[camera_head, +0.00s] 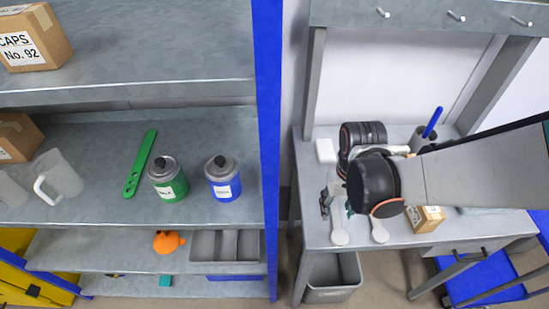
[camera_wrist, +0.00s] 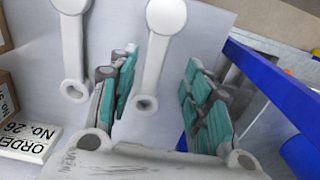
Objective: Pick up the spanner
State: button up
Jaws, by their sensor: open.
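Two pale long-handled tools lie on the grey bench (camera_head: 308,225). Each has a round disc at one end and a holed ring at the other. One tool (camera_head: 340,235) also shows between my finger pads in the wrist view (camera_wrist: 161,35). The other tool (camera_head: 379,234) lies outside the pads, at the left of the wrist view (camera_wrist: 72,45). A green flat bar with a slotted end (camera_head: 139,165) lies on the shelf. I cannot tell for certain which is the spanner. My gripper (camera_wrist: 160,60) is open over the bench, holding nothing; no contact is visible.
A blue post (camera_head: 268,130) separates the bench from shelves with a green can (camera_head: 167,180) and blue can (camera_head: 223,180). A grey bin (camera_head: 333,280) is below.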

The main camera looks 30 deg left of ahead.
aim_at(336, 215)
jog(key=f+b, duration=0.1)
jog(key=f, duration=0.1)
jog(key=w+f+b, duration=0.1)
jog(key=f, duration=0.1)
jog(key=shift+f, duration=0.35)
jog(key=shift+r, duration=0.1)
jog(key=shift+c, duration=0.6)
grip_shut()
jog(key=shift+r, duration=0.1)
